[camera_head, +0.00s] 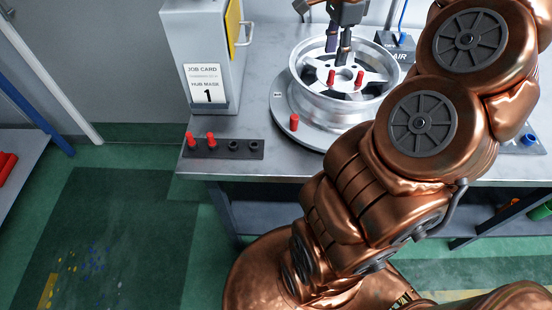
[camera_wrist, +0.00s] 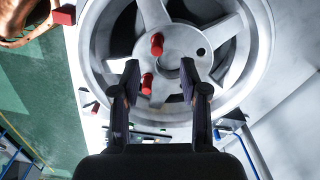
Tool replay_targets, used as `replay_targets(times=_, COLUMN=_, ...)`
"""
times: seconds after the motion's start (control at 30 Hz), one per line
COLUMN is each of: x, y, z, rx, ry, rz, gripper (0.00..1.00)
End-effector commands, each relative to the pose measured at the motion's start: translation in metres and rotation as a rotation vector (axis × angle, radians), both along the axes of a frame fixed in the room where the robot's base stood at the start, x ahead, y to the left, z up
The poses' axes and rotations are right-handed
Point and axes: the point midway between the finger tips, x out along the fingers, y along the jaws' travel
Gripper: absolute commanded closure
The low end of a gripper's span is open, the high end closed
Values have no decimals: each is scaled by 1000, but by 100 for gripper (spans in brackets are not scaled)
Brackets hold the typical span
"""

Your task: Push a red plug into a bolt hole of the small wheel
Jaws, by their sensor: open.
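The small silver wheel (camera_head: 309,91) lies flat on a round plate on the bench. Two red plugs stand at its hub, a left one (camera_head: 331,77) and a right one (camera_head: 359,79). In the wrist view they are the lower plug (camera_wrist: 147,83) and the upper plug (camera_wrist: 157,43). A dark open bolt hole (camera_wrist: 201,51) shows to their right there. My gripper (camera_wrist: 160,84) is open above the hub; the lower plug appears between its fingers, nearer the left one, but I cannot tell whether they touch. My gripper (camera_head: 341,58) partly hides the hub in the head view.
A lone red plug (camera_head: 294,122) stands at the round plate's (camera_head: 283,110) near-left edge. A dark rack (camera_head: 222,153) at the bench front holds two red plugs and has two empty sockets. A grey cabinet (camera_head: 205,40) with a job card stands left. My arm hides the bench's right part.

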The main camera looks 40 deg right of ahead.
Motion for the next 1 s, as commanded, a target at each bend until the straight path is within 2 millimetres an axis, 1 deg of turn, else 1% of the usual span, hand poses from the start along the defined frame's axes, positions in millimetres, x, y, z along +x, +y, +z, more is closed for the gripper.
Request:
replay_targets(times=0.2, x=1, y=2, z=16, rx=-2, ry=-3, rz=9, gripper=56)
replay_targets(times=0.57, x=5, y=36, z=22, rx=-5, ry=-7, rz=203, gripper=56)
replay_targets(times=0.77, x=5, y=67, z=26, rx=-10, ry=-9, rz=376, gripper=56)
replay_targets(times=1.0, x=-1, y=105, z=28, rx=-10, ry=1, rz=592, gripper=56)
